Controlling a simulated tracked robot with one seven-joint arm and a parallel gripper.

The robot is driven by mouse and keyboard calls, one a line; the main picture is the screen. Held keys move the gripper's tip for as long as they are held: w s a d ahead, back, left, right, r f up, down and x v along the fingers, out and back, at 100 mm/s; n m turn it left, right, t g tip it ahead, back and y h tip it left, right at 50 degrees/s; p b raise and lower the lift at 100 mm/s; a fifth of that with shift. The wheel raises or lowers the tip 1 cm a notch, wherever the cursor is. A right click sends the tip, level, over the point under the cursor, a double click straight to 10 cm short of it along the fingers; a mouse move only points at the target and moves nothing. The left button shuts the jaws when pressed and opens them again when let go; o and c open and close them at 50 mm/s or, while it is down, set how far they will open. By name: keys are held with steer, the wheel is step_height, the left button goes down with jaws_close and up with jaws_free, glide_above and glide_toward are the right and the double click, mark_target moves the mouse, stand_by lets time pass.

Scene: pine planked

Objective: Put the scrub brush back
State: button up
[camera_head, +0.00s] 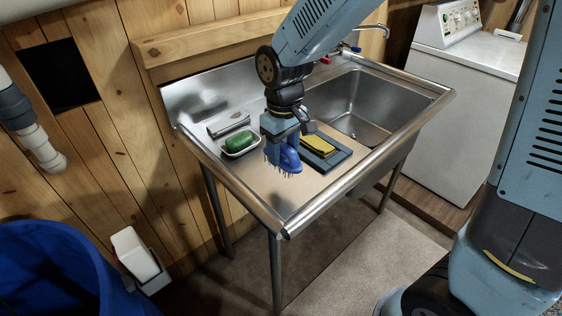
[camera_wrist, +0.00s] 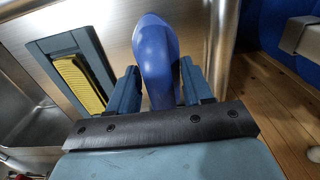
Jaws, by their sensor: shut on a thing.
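The scrub brush (camera_head: 285,158) is blue with bristles pointing down. My gripper (camera_head: 283,138) is shut on it, above the metal drainboard of the sink unit. In the wrist view the brush's smooth blue body (camera_wrist: 155,60) stands between the two fingers of my gripper (camera_wrist: 157,88). A dark grey tray (camera_head: 335,163) lies on the drainboard just right of the brush, with a yellow sponge (camera_head: 321,146) on it. The tray (camera_wrist: 37,50) and the yellow ribbed sponge (camera_wrist: 78,84) also show left of the brush in the wrist view. I cannot tell whether the bristles touch the drainboard.
A white dish (camera_head: 254,148) with a green item (camera_head: 239,141) sits left of my gripper, near a metal object (camera_head: 228,124). The sink basin (camera_head: 362,105) is at the right. The drainboard's front part (camera_head: 283,203) is clear. A blue bin (camera_head: 45,270) stands at lower left.

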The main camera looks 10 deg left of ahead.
steer(key=shift+w+a+f, duration=0.35)
steer(key=shift+w+f, duration=0.25)
steer(key=shift+f, duration=0.3)
steer(key=shift+w+a+f, duration=0.3)
steer(key=shift+w+f, duration=0.25)
steer(key=shift+f, duration=1.65)
steer(key=shift+f, duration=0.1)
steer(key=o, duration=1.3)
step_height(320, 180, up, 12)
steer(key=shift+r, duration=0.15)
steer(key=shift+d, duration=0.1)
